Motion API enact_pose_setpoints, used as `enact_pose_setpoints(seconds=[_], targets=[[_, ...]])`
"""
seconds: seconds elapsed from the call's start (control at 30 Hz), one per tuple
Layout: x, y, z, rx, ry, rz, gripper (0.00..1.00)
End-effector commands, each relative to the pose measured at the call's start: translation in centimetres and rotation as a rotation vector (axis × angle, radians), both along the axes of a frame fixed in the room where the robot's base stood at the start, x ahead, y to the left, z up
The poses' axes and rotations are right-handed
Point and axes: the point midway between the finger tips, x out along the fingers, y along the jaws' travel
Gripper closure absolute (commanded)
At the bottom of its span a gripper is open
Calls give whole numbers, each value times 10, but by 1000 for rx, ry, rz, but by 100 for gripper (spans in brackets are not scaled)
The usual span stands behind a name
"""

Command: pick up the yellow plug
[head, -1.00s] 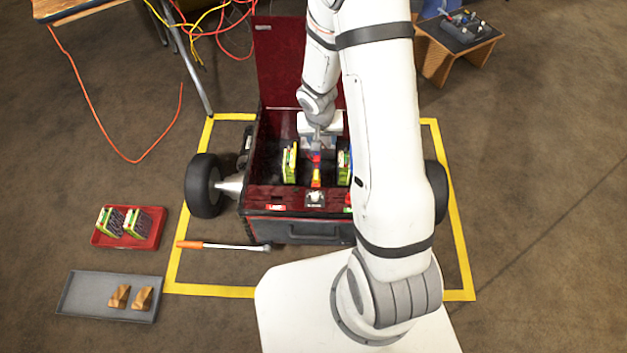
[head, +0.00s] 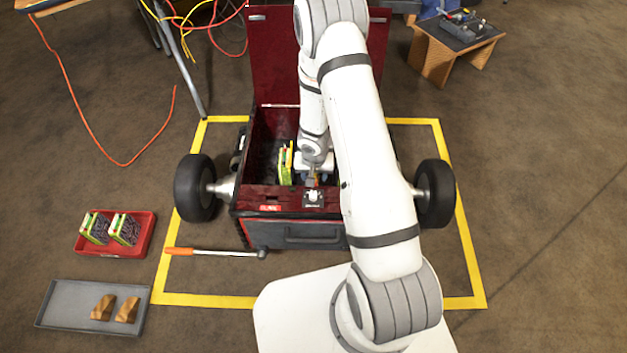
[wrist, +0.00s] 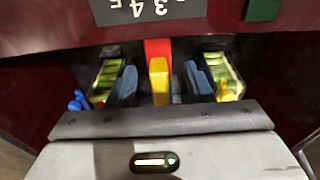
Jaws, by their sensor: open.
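The yellow plug (wrist: 158,82) stands near the middle of the wrist view, with a red part (wrist: 157,48) directly behind it. My gripper (wrist: 161,85) is open, with one blue finger on each side of the yellow plug and a visible gap to each. I cannot tell how deep the fingers reach along it. In the head view my gripper (head: 313,178) is down inside the dark red open box (head: 262,188), near its front wall. There the yellow plug is mostly hidden by my gripper.
Green-yellow cards stand left (wrist: 106,76) and right (wrist: 222,74) of the fingers, close by. A red tray (head: 117,252), a grey tray (head: 75,312) and an orange-handled bar (head: 210,252) lie on the floor at left. Wheels (head: 194,188) flank the box.

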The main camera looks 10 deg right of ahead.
Motion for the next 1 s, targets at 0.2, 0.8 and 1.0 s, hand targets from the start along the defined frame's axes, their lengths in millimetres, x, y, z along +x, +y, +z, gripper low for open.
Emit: enact_pose_setpoints(seconds=[0.2,0.8,1.0], targets=[[1,0,-8,0,-1,0,53],[1,1,-7,0,0,1,93],[1,1,-7,0,0,1,100]])
